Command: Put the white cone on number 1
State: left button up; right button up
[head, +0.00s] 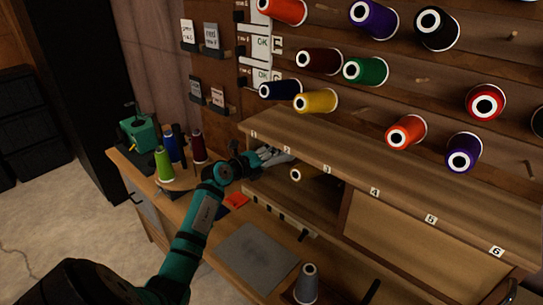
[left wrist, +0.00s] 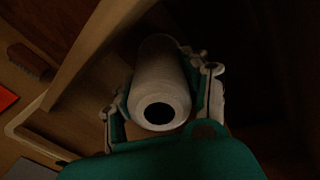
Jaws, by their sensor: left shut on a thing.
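The white cone (left wrist: 160,75) lies between the fingers of my left gripper (left wrist: 163,98) in the left wrist view, its dark-holed end facing the camera. In the head view my left gripper (head: 258,160) is shut on the white cone (head: 277,157), just below the shelf edge near labels 1 and 2. The number 1 label (head: 253,134) is at the left end of the shelf's front edge. The cone is at the opening under the shelf, partly hidden by my gripper. My right gripper is not in view.
Labels 2 (head: 287,149) to 6 (head: 496,251) run along the shelf edge (head: 400,195). Several coloured cones hang on wall pegs above. A grey cone (head: 307,285) stands at the bench front, beside a grey mat (head: 252,258).

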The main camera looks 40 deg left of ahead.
pick_arm(q)
jog(key=o, duration=1.5)
jog(key=shift+f, duration=0.1)
jog(key=shift+c, duration=0.2)
jog(key=v, duration=1.2)
jog(key=shift+d, duration=0.1)
